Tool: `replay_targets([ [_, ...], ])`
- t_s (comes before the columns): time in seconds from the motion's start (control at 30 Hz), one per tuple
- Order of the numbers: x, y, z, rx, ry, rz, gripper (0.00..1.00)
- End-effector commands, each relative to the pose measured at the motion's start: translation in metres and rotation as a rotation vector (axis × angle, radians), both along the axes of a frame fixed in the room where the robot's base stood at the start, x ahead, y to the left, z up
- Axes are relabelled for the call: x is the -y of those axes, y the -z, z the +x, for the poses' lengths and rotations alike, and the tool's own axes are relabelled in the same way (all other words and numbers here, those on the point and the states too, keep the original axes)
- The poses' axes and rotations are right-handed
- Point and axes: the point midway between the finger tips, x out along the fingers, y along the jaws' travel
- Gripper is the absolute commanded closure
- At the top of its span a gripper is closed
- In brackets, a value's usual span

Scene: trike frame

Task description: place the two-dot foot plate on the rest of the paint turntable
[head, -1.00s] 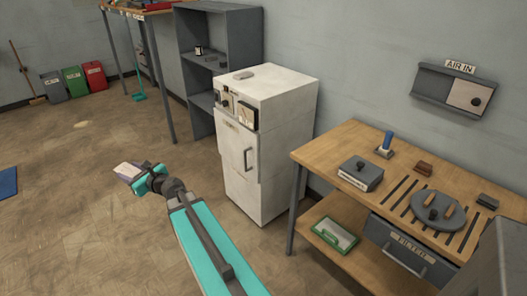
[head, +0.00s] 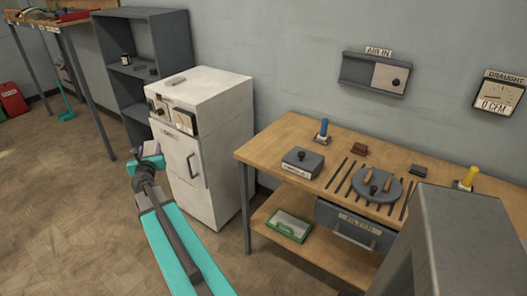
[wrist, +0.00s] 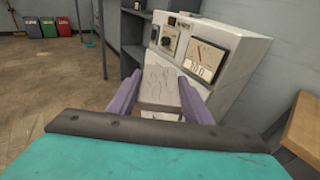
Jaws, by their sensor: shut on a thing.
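My gripper (head: 147,158) is at the end of my raised arm, in front of the white cabinet in the head view. In the wrist view its two purple fingers (wrist: 160,98) are shut on a flat grey plate (wrist: 160,82) with faint marks. I cannot make out dots on it. The plate is small and partly hidden in the head view.
A grey box with a knob (head: 302,162), a blue-handled tool (head: 322,131) and a yellow-handled one (head: 468,178) stand on the bench. A grey block (head: 460,240) fills the lower right.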

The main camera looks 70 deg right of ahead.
Motion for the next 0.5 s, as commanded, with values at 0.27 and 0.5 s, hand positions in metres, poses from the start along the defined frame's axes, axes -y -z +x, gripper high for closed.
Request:
replay_targets([
  [0.27,0.076,-0.003,-0.069,0.005,0.254,0.001,0.85],
  [0.5,0.13,-0.006,-0.136,0.008,0.46,0.005,0.85],
])
